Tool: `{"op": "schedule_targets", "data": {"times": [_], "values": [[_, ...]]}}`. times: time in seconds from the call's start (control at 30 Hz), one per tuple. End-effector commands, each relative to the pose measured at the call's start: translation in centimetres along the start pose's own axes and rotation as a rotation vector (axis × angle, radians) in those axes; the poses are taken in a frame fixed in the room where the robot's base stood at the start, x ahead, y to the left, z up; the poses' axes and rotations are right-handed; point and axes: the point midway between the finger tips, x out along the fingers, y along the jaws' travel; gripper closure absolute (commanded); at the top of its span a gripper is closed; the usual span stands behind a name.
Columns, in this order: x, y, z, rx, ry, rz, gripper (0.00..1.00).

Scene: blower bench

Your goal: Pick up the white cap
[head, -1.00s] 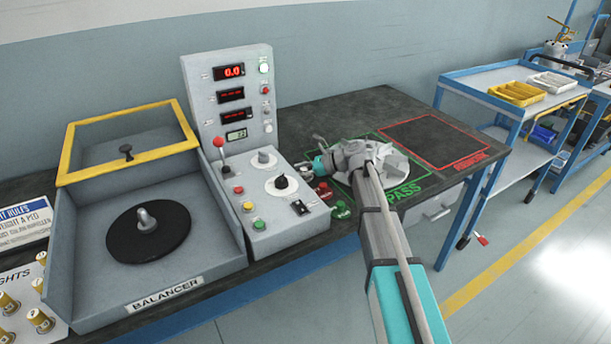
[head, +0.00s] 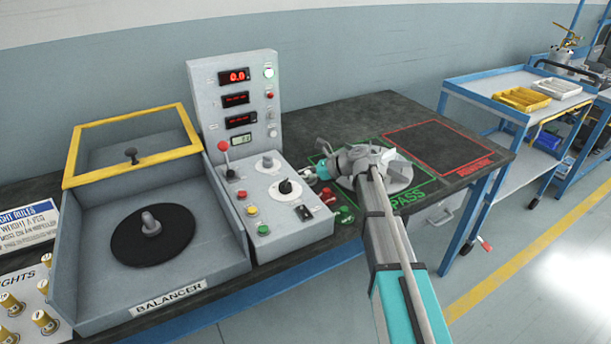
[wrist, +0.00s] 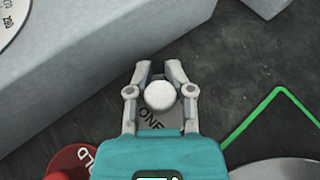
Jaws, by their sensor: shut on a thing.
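The white cap (wrist: 160,97) is a round white piece between the two fingers of my gripper (wrist: 158,68) in the wrist view. The fingers are closed in around it. A grey plate with dark letters (wrist: 151,120), partly hidden, shows beneath the cap. In the head view my gripper (head: 309,176) points left, low over the bench beside the control box. The cap cannot be made out clearly there. I cannot tell whether it is clear of the plate.
A red cap (wrist: 68,162) is close by at the lower left of the wrist view. The control box (head: 262,205) stands close to the gripper. A green PASS square (head: 425,193) with a grey disc (head: 400,178) lies to the right. The red-outlined square (head: 440,145) is empty.

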Motion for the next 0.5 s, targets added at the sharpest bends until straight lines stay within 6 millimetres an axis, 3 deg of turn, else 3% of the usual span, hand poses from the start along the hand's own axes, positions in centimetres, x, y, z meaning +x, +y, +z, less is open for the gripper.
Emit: {"op": "schedule_targets", "data": {"times": [0.37,0.5], "values": [[-1.2,-0.2,3.0,0.0,0.0,0.0,1.0],[-2.3,1.3,4.4,0.0,0.0,0.0,1.0]]}}
